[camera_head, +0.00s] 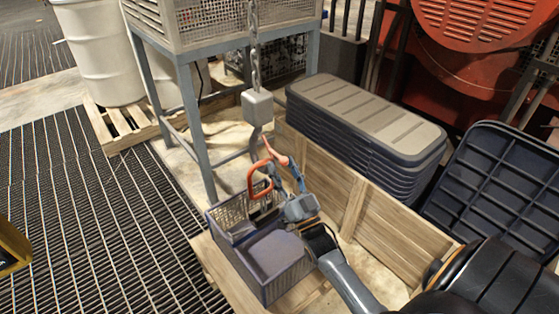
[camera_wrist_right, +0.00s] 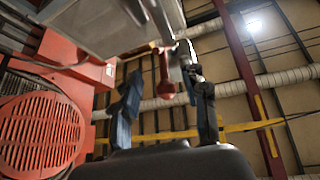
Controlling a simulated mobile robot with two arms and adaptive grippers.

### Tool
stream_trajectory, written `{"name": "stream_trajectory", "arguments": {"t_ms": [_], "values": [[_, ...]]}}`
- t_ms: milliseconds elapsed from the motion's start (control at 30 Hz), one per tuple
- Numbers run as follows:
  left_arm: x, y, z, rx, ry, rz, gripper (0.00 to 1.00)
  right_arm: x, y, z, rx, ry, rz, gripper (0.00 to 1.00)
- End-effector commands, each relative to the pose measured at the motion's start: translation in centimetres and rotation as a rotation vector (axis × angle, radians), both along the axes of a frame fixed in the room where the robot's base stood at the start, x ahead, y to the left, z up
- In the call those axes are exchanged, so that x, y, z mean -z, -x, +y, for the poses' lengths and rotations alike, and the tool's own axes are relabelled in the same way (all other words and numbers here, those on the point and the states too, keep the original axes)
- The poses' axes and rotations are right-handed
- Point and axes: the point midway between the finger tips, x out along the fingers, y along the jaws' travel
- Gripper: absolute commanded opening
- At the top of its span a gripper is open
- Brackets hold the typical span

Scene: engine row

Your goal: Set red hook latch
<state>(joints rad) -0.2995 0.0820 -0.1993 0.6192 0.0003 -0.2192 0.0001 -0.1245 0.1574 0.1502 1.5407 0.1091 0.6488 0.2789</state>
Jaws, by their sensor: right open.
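A grey hook block (camera_head: 257,106) hangs on a chain, with a dark hook (camera_head: 255,142) below it. The red latch (camera_head: 274,151) shows beside the hook, slanting down to the right toward my gripper. In the right wrist view a red part, apparently the latch (camera_wrist_right: 165,78), lies between and beyond the fingers, nearer the right one. My right gripper (camera_head: 283,172) is open just below and right of the hook; its fingers (camera_wrist_right: 165,105) frame the red part. Whether a finger touches it, I cannot tell. My left gripper is not in view.
A wooden crate (camera_head: 355,200) and stacked dark lids (camera_head: 365,125) stand to the right. A blue-grey metal stand (camera_head: 191,125) is close behind left. Grated floor (camera_head: 100,220) at left is clear.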

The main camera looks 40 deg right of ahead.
Motion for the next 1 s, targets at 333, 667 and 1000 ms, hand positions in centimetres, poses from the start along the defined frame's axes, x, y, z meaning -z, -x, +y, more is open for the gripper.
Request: {"name": "stream_trajectory", "arguments": {"t_ms": [333, 667, 1000], "values": [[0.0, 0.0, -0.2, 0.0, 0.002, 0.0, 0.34, 3.6, 6.2, 0.6, 0.001, -0.001, 0.002, 0.44], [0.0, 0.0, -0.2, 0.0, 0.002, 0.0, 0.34, 4.5, 7.9, 0.8, 0.001, 0.0, -0.002, 0.44], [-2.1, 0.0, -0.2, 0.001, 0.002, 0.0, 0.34, 1.8, 8.6, -0.2, 0.002, 0.007, 0.038, 0.08]]}}
